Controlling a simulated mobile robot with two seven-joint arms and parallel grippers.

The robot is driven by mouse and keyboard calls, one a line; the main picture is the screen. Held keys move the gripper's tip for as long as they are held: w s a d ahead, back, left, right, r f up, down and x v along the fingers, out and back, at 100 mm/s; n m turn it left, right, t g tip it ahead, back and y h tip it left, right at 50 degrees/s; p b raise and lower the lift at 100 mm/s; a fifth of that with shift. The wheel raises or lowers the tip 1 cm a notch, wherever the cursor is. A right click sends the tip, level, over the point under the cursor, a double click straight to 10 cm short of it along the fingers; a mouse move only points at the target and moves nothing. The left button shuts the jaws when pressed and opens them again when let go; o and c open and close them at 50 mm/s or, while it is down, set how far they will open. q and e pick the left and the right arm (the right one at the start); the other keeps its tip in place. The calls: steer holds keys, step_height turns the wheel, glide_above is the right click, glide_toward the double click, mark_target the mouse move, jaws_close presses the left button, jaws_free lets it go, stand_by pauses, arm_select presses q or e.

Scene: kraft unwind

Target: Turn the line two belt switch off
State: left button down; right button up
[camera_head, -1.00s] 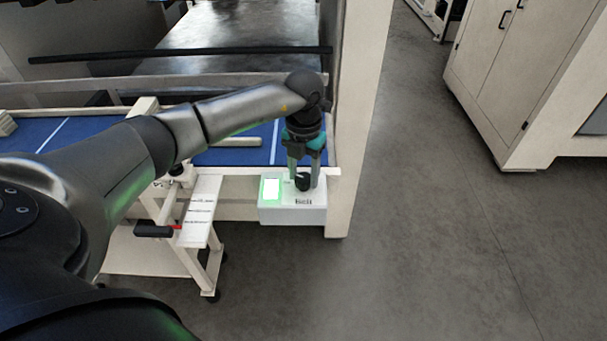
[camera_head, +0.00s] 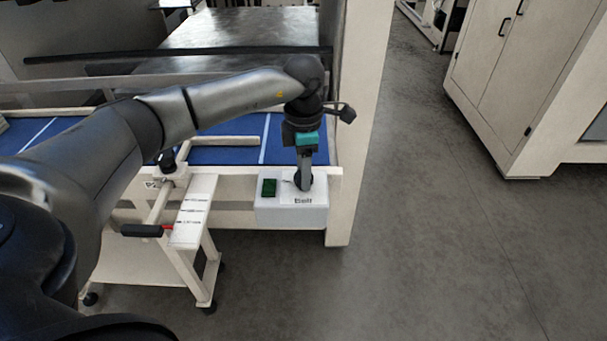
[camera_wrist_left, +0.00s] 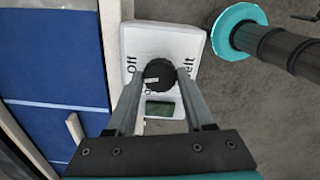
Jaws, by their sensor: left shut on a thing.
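The belt switch box (camera_head: 278,211) is a white box with a "Belt" label on the end of the conveyor frame. Its indicator window (camera_head: 269,187) is dark green and unlit. My left gripper (camera_head: 304,186) points down at the box with its fingers closed on the black knob, seen edge-on in the head view. In the left wrist view the black knob (camera_wrist_left: 159,73) sits between the two fingertips, with the word "Off" printed beside it on the box (camera_wrist_left: 170,38). The dark window (camera_wrist_left: 160,109) shows there too. My right gripper is not in view.
The blue conveyor belt (camera_head: 225,152) lies behind the box. A white cabinet (camera_head: 525,70) stands at the right. The grey floor between is clear.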

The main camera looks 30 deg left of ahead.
arm_select(q)
steer(key=shift+m+b, duration=0.4)
steer(key=shift+m, duration=0.6)
steer(key=shift+r, duration=0.1)
steer(key=shift+c, duration=1.4)
jaws_free()
step_height(320, 180, up, 15)
steer(key=shift+b, duration=0.35)
